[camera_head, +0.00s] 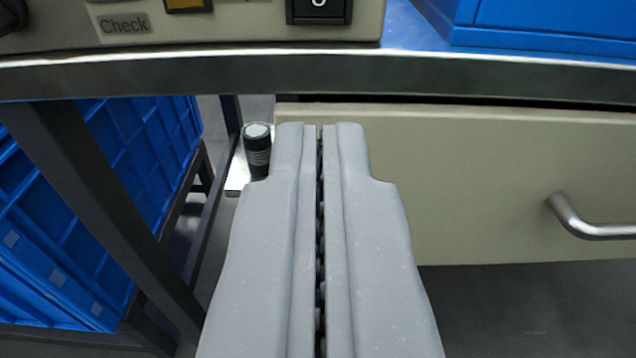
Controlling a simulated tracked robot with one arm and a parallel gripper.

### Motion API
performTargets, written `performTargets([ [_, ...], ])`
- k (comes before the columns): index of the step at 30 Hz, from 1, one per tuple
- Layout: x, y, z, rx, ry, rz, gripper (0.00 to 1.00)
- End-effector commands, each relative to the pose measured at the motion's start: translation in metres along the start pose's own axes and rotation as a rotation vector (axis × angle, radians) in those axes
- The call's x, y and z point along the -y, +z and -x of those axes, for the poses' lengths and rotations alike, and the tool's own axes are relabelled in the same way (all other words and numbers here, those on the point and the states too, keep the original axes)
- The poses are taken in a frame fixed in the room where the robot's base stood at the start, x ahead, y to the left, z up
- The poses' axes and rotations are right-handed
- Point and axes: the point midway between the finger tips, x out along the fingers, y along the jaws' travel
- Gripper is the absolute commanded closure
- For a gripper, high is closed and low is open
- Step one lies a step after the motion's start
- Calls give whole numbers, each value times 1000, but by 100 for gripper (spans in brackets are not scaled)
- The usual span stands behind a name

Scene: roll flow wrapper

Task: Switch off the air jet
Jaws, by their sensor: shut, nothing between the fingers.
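My gripper (320,128) is shut and empty, its two grey fingers side by side in the middle of the view. The tips overlap the upper left part of a beige drawer front in the picture. Above them, a beige control box (230,28) is cut off by the top edge. No marking for the air jet is readable. A dark, ribbed cylinder with a pale top (257,148) stands just left of the fingertips; its lower part is hidden.
A metal table edge (480,78) runs across the view below the box. The beige drawer (470,180) has a metal handle (590,225) at right. Blue crates (90,210) stand at left behind a dark leg (95,200). A blue box (550,15) is at upper right.

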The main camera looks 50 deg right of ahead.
Motion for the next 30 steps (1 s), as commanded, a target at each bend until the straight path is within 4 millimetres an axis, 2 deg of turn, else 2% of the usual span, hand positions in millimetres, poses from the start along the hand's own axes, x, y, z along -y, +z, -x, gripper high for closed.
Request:
performTargets([
  [3,1,2,18,0,-3,1,100],
  [10,1,7,36,-1,-2,-2,100],
  [27,2,8,39,-1,-3,-2,100],
  [30,8,2,38,10,-16,-23,100],
])
